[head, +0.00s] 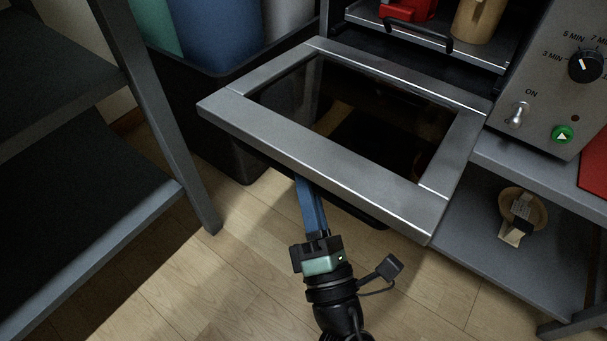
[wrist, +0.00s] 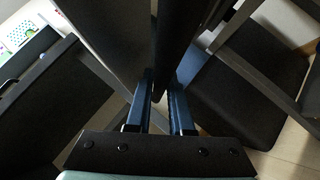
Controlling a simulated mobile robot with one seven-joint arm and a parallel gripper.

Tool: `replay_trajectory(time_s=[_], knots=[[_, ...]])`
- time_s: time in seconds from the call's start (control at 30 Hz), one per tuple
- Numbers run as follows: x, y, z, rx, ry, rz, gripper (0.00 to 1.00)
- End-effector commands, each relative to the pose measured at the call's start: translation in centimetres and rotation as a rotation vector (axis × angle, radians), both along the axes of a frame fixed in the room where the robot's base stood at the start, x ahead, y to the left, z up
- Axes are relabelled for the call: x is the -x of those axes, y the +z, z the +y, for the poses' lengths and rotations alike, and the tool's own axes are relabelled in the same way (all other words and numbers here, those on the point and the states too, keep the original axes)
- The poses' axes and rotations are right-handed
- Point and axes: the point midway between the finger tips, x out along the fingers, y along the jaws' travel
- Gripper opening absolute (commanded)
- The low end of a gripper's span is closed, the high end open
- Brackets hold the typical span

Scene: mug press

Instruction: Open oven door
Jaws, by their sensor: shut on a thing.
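The oven door (head: 267,135) is a grey metal frame around a dark glass pane, hinged at its lower edge and swung down to about level in the head view. My gripper (head: 310,190) reaches up from below to the door's front edge, and its fingertips are hidden under the frame. In the wrist view my blue fingers (wrist: 162,95) are closed on a dark bar, which looks like the door handle (wrist: 172,50). The open oven (head: 405,55) is behind the door.
Inside the oven a tray (head: 440,56) with a black handle bears a red mug (head: 408,10) and a tan mug (head: 478,20). The control panel (head: 555,75) is at the right. A dark shelf rack (head: 90,200) stands at the left, a bin (head: 235,140) behind it. Wood floor is clear below.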

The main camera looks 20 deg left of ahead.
Motion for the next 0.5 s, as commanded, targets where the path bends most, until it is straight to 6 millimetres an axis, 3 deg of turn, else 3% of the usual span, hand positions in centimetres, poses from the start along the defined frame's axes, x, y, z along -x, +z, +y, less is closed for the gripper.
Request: replay_trajectory(time_s=[0.3, 0.33, 0.5], knots=[[-0.01, 0.02, 0.01, -0.001, 0.0, 0.0, 0.0], [-0.01, 0.02, 0.01, 0.0, 0.0, 0.0, 0.23], [0.0, 0.04, 0.02, 0.0, 0.0, -0.001, 0.5]])
